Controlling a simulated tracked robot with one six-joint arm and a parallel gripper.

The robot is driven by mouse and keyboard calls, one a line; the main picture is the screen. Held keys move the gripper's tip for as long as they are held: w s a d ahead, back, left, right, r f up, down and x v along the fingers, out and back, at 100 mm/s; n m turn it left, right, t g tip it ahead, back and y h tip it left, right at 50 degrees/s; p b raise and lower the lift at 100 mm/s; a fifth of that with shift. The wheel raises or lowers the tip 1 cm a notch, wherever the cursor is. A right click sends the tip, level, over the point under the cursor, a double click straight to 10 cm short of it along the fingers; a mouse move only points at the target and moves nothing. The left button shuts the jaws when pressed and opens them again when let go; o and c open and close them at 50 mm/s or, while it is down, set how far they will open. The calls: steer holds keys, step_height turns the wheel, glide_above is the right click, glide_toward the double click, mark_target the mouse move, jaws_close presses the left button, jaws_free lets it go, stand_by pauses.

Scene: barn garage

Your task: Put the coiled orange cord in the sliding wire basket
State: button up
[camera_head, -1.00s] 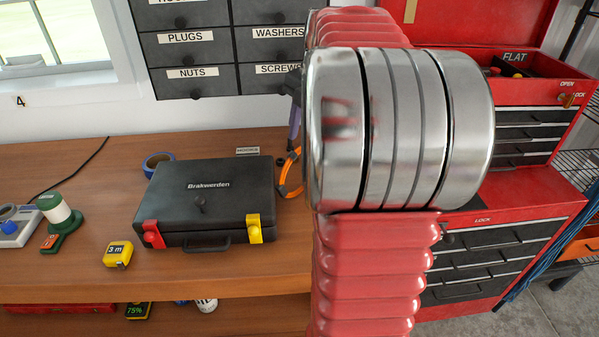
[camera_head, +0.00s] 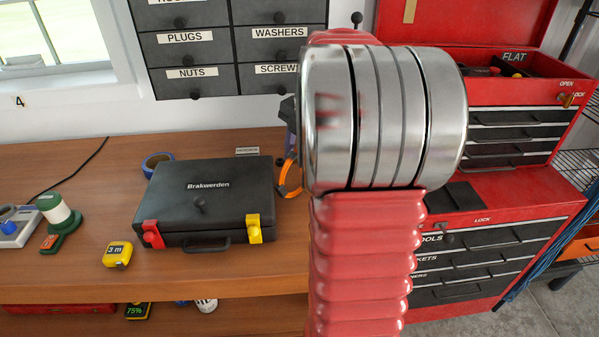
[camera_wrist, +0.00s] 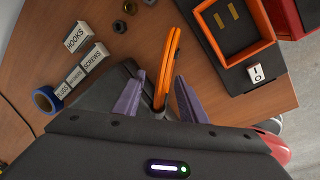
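The coiled orange cord (camera_wrist: 168,65) shows nearly edge-on between the two purple fingers of my gripper (camera_wrist: 161,78) in the wrist view. My arm hides much of the gripper there. Black wire shelving (camera_head: 575,160) stands at the right edge of the head view. I cannot tell whether the sliding wire basket is part of it.
A black case (camera_head: 215,190) lies on the wooden bench (camera_head: 80,265), with a tape measure (camera_head: 117,254) and blue tape roll (camera_head: 155,160) nearby. The red tool chest (camera_head: 520,190) stands right of my arm. An orange-rimmed tray (camera_wrist: 268,52) is right of the cord.

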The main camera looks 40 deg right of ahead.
steer(key=shift+w+f, duration=0.25)
steer(key=shift+f, duration=0.85)
steer(key=shift+c, duration=0.2)
jaws_close()
